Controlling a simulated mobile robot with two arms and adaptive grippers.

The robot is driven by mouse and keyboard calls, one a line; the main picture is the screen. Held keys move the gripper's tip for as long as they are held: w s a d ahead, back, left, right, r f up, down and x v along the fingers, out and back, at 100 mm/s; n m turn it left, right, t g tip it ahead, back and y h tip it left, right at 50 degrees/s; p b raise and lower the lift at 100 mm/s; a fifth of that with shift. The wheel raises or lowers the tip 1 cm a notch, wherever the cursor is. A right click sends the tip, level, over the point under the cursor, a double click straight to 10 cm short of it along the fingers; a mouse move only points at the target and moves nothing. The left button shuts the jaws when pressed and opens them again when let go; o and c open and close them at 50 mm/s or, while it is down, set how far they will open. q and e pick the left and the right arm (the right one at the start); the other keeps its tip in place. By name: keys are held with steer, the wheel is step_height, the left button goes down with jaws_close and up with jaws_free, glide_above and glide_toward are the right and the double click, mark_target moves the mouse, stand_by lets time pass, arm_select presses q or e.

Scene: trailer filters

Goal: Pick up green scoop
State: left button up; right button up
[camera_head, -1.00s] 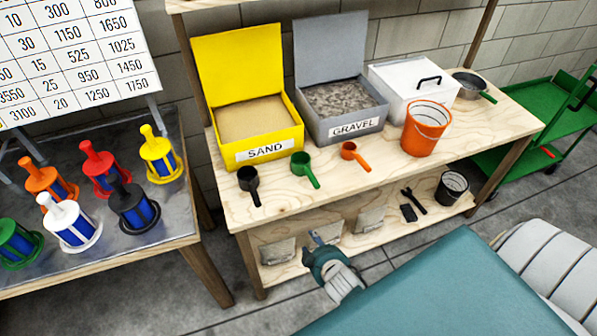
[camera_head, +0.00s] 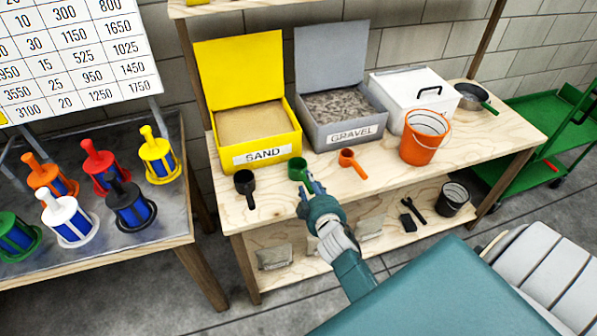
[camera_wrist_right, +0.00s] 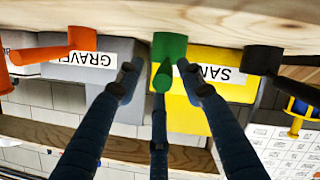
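The green scoop (camera_head: 297,168) lies on the wooden workbench between the black scoop (camera_head: 244,181) and the orange scoop (camera_head: 350,160), in front of the yellow sand box. My right gripper (camera_head: 312,185) is at the scoop's handle, hiding most of it in the head view. The right wrist view is upside down. There, the green scoop (camera_wrist_right: 170,47) shows between the spread fingertips of my right gripper (camera_wrist_right: 158,76), with a gap on both sides. The gripper is open and holds nothing. My left gripper is not in view.
The sand box (camera_head: 262,150), gravel box (camera_head: 350,133) and orange bucket (camera_head: 425,138) stand on the workbench (camera_head: 395,178). A lower shelf holds bags, tools and a black bucket (camera_head: 453,198). A metal table (camera_head: 100,250) with several coloured filters stands at left.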

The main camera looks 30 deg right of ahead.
mark_target(304, 178)
steer(key=shift+a+x, duration=0.2)
steer(key=shift+x, duration=1.15)
steer(key=shift+a+x, duration=0.2)
steer(key=shift+x, duration=1.15)
jaws_close()
